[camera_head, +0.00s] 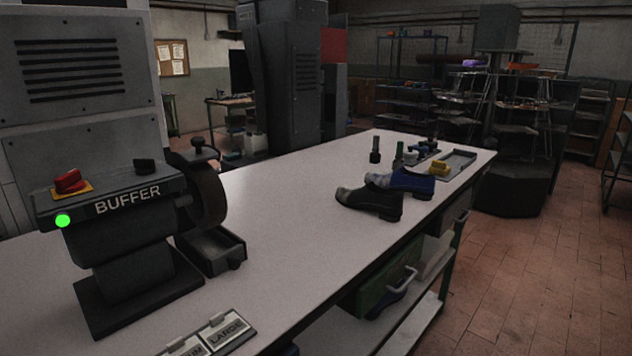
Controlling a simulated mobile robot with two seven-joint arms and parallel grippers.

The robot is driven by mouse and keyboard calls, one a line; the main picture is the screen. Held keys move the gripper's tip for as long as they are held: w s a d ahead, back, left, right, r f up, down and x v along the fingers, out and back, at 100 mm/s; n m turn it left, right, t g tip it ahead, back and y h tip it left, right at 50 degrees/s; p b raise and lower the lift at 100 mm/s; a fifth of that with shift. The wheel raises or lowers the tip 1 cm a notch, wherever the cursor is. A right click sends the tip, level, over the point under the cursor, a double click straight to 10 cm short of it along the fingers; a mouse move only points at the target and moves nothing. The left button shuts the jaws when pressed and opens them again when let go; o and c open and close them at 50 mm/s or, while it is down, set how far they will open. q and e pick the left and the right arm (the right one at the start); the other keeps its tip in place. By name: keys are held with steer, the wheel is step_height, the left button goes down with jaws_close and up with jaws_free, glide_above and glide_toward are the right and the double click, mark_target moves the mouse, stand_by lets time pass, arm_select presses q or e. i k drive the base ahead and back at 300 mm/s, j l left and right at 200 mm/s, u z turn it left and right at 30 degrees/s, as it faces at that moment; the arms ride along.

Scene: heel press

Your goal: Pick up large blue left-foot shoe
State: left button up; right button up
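A blue shoe (408,183) with a dark heel stands on the far part of the white workbench (290,230). A black shoe (368,203) with a greyish toe stands right in front of it and overlaps it in the view. Both toes point left. I cannot tell from here which foot either shoe is for, or its size. Neither of my grippers shows in the head view.
A buffer machine (125,215) with a red knob and lit green light stands at the bench's left. Size signs (226,331), one reading LARGE, lie at the near edge. A tray (458,163) and small tools are behind the shoes. The bench middle is clear; tiled floor (540,260) is open at right.

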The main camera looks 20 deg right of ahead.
mark_target(421, 186)
steer(key=i+l, duration=0.15)
steer(key=l, duration=0.25)
steer(key=i+l+u, duration=0.1)
steer(key=l, duration=0.25)
steer(key=i+l, duration=0.25)
steer(key=l, duration=0.15)
steer(key=i+l+u, duration=0.1)
steer(key=l, duration=0.3)
steer(key=i+l, duration=0.2)
steer(key=l, duration=0.2)
